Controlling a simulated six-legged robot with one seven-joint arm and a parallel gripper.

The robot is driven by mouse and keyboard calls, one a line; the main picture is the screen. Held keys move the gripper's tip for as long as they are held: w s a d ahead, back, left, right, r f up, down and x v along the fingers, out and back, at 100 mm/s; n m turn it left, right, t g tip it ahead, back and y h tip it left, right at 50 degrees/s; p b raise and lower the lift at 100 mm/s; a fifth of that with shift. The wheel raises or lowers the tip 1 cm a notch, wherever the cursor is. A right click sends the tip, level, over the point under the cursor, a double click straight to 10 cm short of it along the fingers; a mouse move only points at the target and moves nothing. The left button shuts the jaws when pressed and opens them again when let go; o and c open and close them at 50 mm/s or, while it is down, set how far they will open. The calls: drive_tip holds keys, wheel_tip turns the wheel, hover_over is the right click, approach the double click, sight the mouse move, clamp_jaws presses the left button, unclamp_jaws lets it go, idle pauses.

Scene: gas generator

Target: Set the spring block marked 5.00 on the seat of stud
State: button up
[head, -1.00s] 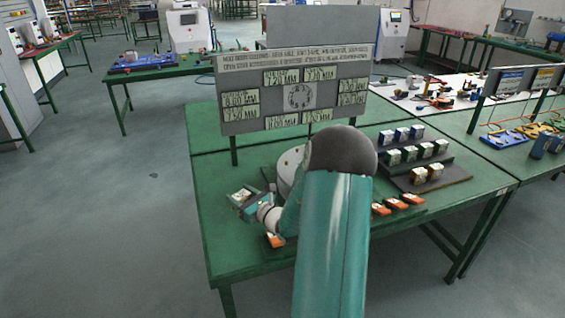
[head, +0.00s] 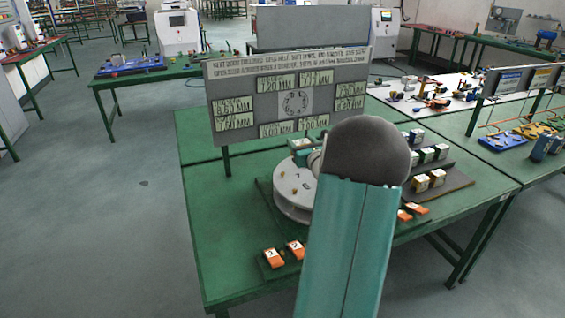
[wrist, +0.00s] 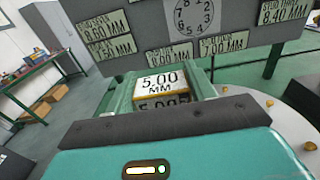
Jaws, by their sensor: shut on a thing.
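The spring block marked 5.00 MM (wrist: 160,82) is white-topped with a yellowish edge and sits between the jaws of my gripper (wrist: 165,88) in the wrist view. My gripper is shut on it. In the head view my gripper (head: 303,146) shows only partly, above the far side of a round white drum (head: 290,204); my arm hides the rest. The drum has small brass studs on top. In the wrist view the drum top (wrist: 255,103) lies below and to the right of the block, with studs along it. I cannot tell which stud is the task's.
A grey board (head: 225,107) with millimetre labels and a dial stands behind the drum. Orange numbered blocks (head: 273,258) lie in front. More spring blocks (head: 421,183) stand on a stepped rack to the right. The green table (head: 215,220) is clear at left.

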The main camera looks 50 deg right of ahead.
drive_tip(key=w+f, duration=0.2)
drive_tip(key=w+d+f, duration=0.1)
drive_tip(key=w+f, duration=0.1)
drive_tip(key=w, duration=0.1)
drive_tip(key=w+f, duration=0.3)
drive_tip(key=shift+w+d, duration=0.15)
drive_tip(key=shift+d, duration=0.15)
drive_tip(key=shift+w+f, duration=0.15)
drive_tip(key=shift+f, duration=0.75)
drive_tip(key=shift+w+f, duration=0.1)
drive_tip(key=shift+f, duration=0.8)
drive_tip(key=shift+f, duration=0.4)
drive_tip(key=shift+f, duration=0.2)
drive_tip(key=o, duration=1.2)
